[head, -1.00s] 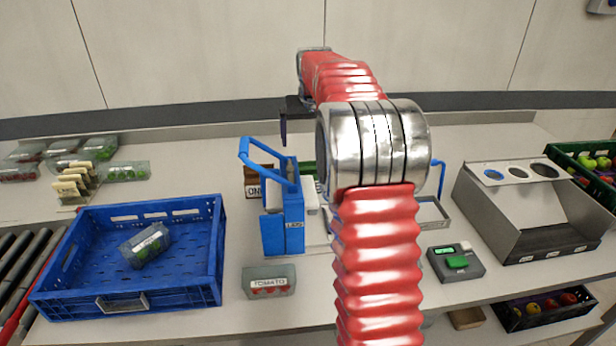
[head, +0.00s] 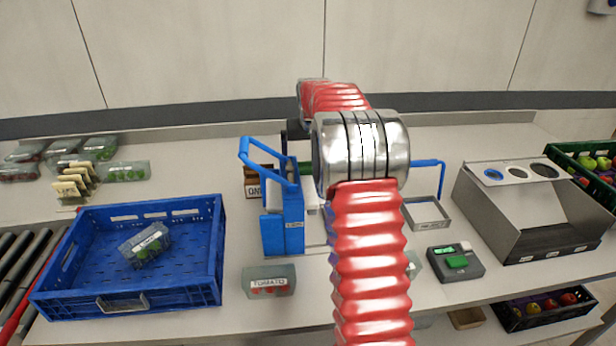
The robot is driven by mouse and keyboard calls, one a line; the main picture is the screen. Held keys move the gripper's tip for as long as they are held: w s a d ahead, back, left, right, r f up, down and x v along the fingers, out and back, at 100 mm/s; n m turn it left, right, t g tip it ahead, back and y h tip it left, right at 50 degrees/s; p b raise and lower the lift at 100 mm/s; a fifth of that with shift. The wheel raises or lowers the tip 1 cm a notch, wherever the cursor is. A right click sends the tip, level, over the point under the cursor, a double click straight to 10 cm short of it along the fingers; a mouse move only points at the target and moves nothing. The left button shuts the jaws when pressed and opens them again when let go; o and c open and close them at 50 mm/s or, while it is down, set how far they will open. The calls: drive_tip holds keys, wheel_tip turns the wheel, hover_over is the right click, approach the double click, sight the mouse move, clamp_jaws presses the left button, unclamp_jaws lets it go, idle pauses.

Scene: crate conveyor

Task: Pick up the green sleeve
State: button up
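A brown box (head: 257,182) with partly covered lettering stands behind the blue machine (head: 284,222), which has a blue lever handle. My gripper (head: 291,148) is mostly hidden behind my arm. Only a dark part of it shows, above and behind the blue machine's handle. I cannot see its fingers clearly or whether it holds anything.
A blue crate (head: 128,300) with one clear green-filled pack (head: 146,246) stands at left. A tomato pack (head: 269,281) lies near the front edge. At right are a small metal tray (head: 427,215), a grey scale (head: 455,263) and a steel bin with holes (head: 530,213).

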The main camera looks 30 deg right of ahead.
sight(308, 162)
drive_tip(key=shift+x, duration=2.6)
drive_tip(key=shift+d, duration=0.1)
drive_tip(key=shift+c, duration=0.3)
drive_tip(key=c, duration=1)
